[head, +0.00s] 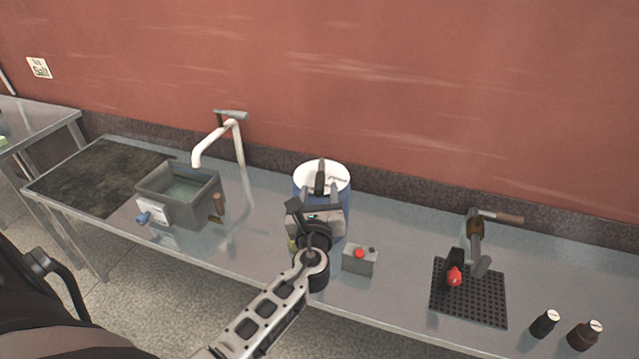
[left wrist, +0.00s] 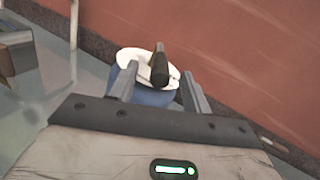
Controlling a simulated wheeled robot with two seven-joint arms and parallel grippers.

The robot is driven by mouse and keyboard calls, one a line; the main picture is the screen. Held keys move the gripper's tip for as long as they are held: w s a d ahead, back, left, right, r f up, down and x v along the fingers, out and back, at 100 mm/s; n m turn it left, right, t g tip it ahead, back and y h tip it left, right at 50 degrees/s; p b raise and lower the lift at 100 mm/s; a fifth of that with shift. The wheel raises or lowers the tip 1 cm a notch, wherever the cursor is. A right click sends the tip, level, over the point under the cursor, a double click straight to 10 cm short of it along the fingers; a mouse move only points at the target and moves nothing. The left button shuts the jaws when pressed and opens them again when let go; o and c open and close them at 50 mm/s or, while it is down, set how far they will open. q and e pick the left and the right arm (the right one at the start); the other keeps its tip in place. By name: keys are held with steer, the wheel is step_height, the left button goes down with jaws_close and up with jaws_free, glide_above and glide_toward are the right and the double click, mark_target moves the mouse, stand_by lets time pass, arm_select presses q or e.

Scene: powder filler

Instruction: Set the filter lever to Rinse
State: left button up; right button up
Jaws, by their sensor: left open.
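The filter is a blue cylinder with a white top (head: 338,175) on the table, near the middle of the head view. A dark lever (head: 320,178) stands on its top. My left gripper (head: 320,195) is open in front of the filter, its fingers reaching toward the lever. In the left wrist view the lever (left wrist: 160,66) shows between the two fingertips (left wrist: 158,82), over the white top (left wrist: 135,58). I cannot tell whether a finger touches it. The lettering on the top is too small to read. My right gripper is not in view.
A grey box with a red button (head: 360,258) stands right of my gripper. A grey basin (head: 180,195) and a white spout (head: 238,140) are at left. A black grid mat (head: 490,295) and two dark bottles (head: 545,323) are at right. The wall is close behind.

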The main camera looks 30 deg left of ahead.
mark_target(314, 184)
arm_select(q)
steer(key=shift+x, duration=1.7)
jaws_close()
steer(key=shift+s+a+m+t+h, duration=0.3)
steer(key=shift+a+m+t+h, duration=0.35)
steer(key=shift+h, duration=0.35)
steer(key=shift+s+a+m+t+h, duration=0.15)
steer(key=shift+a+m+t+h, duration=0.15)
steer(key=shift+m+h, duration=0.7)
steer(key=shift+n, duration=0.25)
jaws_free()
